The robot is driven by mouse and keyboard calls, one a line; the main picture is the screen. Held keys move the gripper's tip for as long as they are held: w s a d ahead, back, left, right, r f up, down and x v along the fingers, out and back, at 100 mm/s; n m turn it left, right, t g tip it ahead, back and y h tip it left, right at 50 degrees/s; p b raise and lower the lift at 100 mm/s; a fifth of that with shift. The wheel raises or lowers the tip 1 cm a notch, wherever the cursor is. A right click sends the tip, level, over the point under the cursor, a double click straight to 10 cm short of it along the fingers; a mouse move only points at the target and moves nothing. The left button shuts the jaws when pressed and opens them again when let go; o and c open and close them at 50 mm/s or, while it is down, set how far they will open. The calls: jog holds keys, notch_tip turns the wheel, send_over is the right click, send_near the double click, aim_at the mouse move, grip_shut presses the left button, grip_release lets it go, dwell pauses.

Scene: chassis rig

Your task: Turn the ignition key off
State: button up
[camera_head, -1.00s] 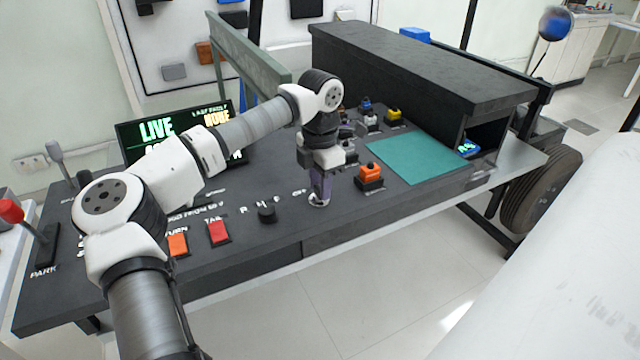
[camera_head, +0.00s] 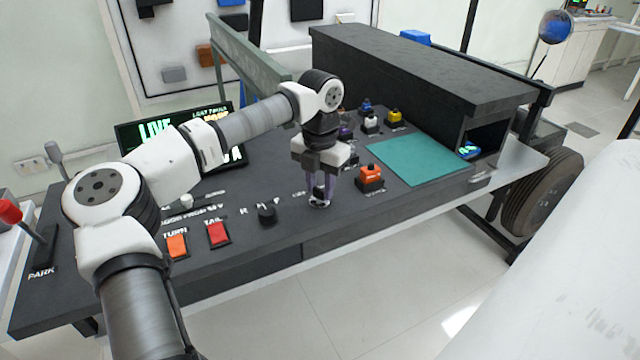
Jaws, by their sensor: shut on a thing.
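My gripper (camera_head: 320,198) points down at the front edge area of the dark console (camera_head: 275,238). Its purple fingers are closed around the small ignition key switch (camera_head: 319,205), of which only a pale metal base shows under the fingertips. The key itself is mostly hidden between the fingers, so its angle cannot be read. Small white lettering lies on the panel to the left of the switch.
A black knob (camera_head: 267,213) stands left of my gripper, an orange button block (camera_head: 370,177) right of it. Red (camera_head: 217,234) and orange (camera_head: 177,246) switches lie further left. A teal mat (camera_head: 418,158) lies beside a dark shelf box (camera_head: 425,65).

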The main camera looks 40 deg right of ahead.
aim_at(320, 188)
jog(key=o, duration=1)
notch_tip(320, 188, up, 14)
jog(key=shift+f, duration=0.1)
dwell(0.5)
